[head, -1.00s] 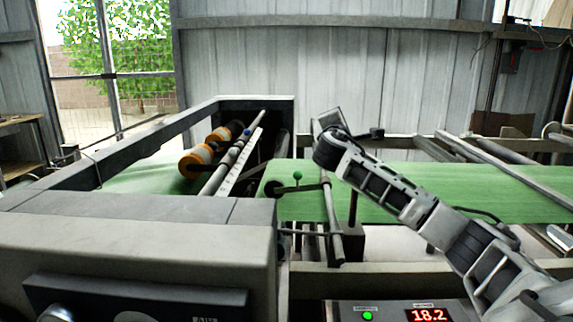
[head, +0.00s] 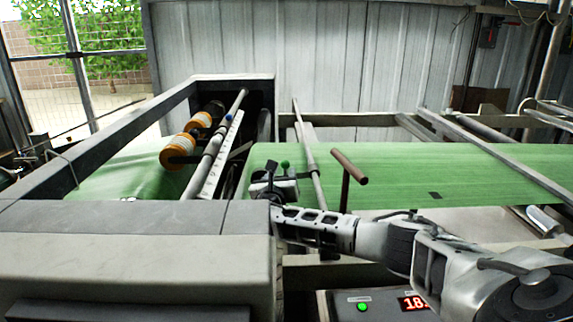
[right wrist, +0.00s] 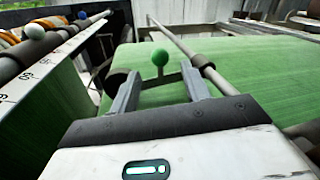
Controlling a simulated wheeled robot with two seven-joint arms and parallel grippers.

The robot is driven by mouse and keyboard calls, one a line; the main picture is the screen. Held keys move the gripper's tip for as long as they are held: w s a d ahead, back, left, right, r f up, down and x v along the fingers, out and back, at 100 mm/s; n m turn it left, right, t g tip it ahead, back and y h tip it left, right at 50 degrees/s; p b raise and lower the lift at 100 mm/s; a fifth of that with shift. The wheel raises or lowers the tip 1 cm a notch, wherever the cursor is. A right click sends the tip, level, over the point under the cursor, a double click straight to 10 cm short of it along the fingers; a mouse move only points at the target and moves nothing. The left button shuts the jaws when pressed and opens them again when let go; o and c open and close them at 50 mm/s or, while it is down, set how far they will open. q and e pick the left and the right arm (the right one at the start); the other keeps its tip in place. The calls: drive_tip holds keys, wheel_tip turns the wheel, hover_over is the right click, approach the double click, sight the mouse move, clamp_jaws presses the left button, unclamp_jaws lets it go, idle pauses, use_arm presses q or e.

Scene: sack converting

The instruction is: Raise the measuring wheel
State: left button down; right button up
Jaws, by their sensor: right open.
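The measuring wheel's green ball knob (head: 285,164) shows just past my right gripper (head: 274,178) in the head view. In the right wrist view the knob (right wrist: 160,57) stands on a short green stem, between and just beyond the fingertips of my right gripper (right wrist: 161,80). The gripper is open, one finger on each side of the stem, not closed on it. A lever arm runs from the knob to a grey cross rod (right wrist: 185,45). The dark wheel (right wrist: 115,80) shows beside the left finger, partly hidden; I cannot tell whether it touches the web. My left gripper is out of view.
The green web (head: 420,170) runs across the machine to the right. A brown T-shaped handle (head: 350,167) stands right of the gripper. A white scale bar (head: 212,160) and orange rolls (head: 178,152) lie left. A display panel (head: 375,304) is below my arm.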

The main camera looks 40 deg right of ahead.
sight(284, 167)
drive_tip(key=shift+b+x, duration=0.4)
drive_tip(key=shift+x, duration=3.1)
clamp_jaws()
